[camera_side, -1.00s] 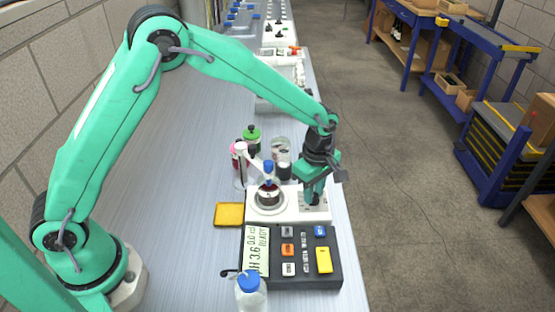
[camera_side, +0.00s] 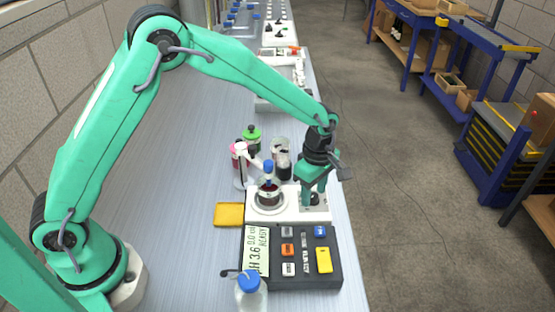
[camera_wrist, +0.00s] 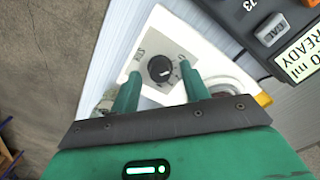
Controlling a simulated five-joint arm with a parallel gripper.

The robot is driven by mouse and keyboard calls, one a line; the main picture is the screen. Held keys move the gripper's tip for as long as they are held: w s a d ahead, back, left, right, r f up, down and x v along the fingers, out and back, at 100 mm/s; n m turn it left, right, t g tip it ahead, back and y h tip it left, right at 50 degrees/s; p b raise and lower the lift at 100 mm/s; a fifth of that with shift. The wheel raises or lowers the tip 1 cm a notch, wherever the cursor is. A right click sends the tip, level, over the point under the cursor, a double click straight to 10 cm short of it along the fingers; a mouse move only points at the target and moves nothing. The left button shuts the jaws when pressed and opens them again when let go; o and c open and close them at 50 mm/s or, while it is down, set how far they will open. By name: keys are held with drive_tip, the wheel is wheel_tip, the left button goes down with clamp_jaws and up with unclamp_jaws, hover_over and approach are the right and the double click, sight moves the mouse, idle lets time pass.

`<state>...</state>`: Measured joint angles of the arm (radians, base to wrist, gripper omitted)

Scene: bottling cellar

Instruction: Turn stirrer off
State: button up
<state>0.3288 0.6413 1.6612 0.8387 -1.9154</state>
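The stirrer (camera_side: 290,214) is a white unit with a round plate at its left and a control panel at its right. A small flask of dark red liquid (camera_side: 269,196) with a blue top stands on the plate. My gripper (camera_side: 314,203) is over the panel.
A dark pH meter (camera_side: 325,274) with coloured buttons stands just in front of the stirrer. A blue-capped bottle (camera_side: 251,295), a yellow sponge-like pad (camera_side: 229,214) and several jars behind crowd the left and back. The bench's right edge is close.

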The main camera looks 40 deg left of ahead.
sight(313, 195)
wheel_tip(313, 195, up, 7)
drive_tip(key=shift+r, duration=0.4)
idle(0.4)
drive_tip(key=s+a+r+m+t, duration=0.3)
drive_tip(key=s+a+r+m, duration=0.7)
drive_tip(key=r, duration=0.3)
drive_tip(key=s+a+m+t, duration=0.1)
drive_tip(key=s+a+m, duration=0.2)
drive_tip(key=s, duration=0.4)
drive_tip(key=s+a+m+t, duration=0.1)
drive_tip(key=s+a+m, duration=0.2)
drive_tip(key=s+m, duration=0.2)
drive_tip(key=s, duration=0.2)
drive_tip(key=shift+s+t, duration=0.3)
drive_tip(key=shift+s, duration=0.1)
